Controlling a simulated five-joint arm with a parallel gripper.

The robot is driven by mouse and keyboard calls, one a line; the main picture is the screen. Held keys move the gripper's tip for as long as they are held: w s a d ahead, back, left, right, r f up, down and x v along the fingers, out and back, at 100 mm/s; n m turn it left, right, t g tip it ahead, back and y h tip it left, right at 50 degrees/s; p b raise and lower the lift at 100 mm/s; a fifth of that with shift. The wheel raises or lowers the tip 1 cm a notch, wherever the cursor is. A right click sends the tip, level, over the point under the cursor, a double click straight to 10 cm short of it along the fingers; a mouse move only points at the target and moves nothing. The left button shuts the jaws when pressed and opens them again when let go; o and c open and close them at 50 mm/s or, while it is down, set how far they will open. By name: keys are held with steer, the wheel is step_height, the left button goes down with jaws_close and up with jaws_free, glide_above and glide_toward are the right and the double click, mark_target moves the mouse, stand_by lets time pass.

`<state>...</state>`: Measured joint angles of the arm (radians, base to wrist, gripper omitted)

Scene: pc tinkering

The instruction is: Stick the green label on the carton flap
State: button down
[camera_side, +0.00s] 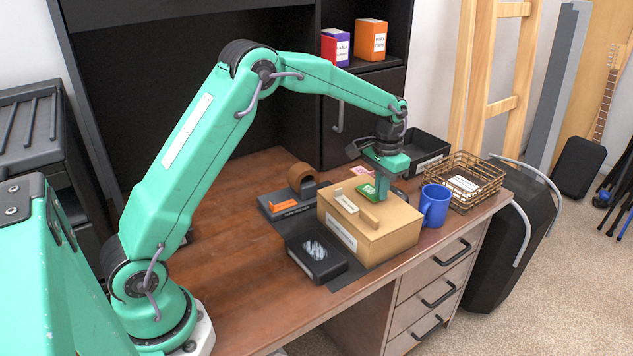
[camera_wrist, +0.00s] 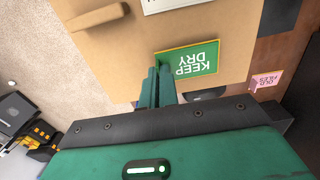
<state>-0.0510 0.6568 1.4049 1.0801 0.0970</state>
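The green label (camera_side: 367,190), printed KEEP DRY with a yellow border, is at the back of the carton's top (camera_side: 395,220). In the wrist view the label (camera_wrist: 190,60) faces me over the tan cardboard (camera_wrist: 120,60), close to its edge; I cannot tell if it lies fully flat. My gripper (camera_side: 381,196) points down at the label's side. In the wrist view my gripper's two fingers (camera_wrist: 157,72) are close together, with only a thin gap, and overlap the label's near-left edge. I cannot tell whether they hold the label or only touch it.
A raised tan bar (camera_side: 368,218) and a white strip (camera_side: 346,202) are on the carton. Around it stand a black box (camera_side: 316,256), a tape dispenser (camera_side: 300,180), a blue mug (camera_side: 435,205) and a wire basket (camera_side: 483,165). A pink label (camera_wrist: 264,79) lies behind. The left desk is clear.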

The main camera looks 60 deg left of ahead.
steer(key=shift+f, duration=0.5)
stand_by(1.0)
steer(key=c, duration=1.6)
jaws_free()
steer(key=shift+r, duration=0.15)
step_height(320, 180, up, 7)
steer(key=shift+f, duration=0.1)
steer(key=shift+r, duration=0.45)
